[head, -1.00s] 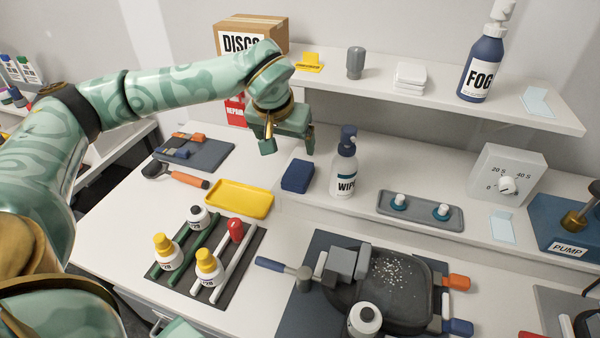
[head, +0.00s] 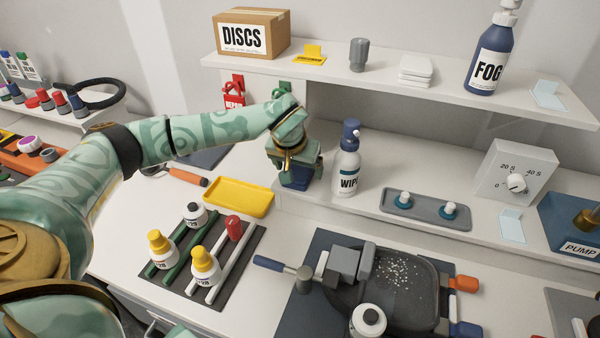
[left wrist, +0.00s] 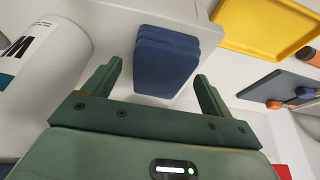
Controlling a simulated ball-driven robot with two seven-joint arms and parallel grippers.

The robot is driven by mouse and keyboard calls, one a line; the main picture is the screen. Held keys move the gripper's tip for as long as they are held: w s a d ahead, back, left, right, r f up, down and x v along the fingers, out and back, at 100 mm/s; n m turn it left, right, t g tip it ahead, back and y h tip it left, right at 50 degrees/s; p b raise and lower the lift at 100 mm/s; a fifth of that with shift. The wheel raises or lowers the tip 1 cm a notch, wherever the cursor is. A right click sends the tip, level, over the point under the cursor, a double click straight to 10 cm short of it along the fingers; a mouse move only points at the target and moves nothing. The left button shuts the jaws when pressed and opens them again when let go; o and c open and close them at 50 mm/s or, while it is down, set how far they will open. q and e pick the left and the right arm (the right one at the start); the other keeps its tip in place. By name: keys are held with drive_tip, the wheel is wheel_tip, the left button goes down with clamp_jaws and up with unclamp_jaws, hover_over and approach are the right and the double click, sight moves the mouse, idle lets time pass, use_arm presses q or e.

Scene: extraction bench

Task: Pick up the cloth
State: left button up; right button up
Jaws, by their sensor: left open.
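The cloth (head: 296,182) is a dark blue folded stack on the low ledge, left of the WIPE spray bottle. My left gripper (head: 295,172) is above it and hides part of it in the head view. In the left wrist view the cloth (left wrist: 167,58) lies ahead, between the lines of the two spread fingers. The left gripper (left wrist: 158,72) is open and empty. I cannot tell how far its fingertips are from the cloth. My right gripper is not in view.
The WIPE bottle (head: 346,165) stands close to the right of the gripper. A yellow tray (head: 238,197) lies to the left. The upper shelf (head: 330,78), with a DISCS box (head: 252,33), is behind and above. A rack of bottles (head: 232,280) sits in front.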

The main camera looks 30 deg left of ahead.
use_arm(q)
drive_tip(key=c, duration=1.1)
drive_tip(key=shift+r, duration=0.1)
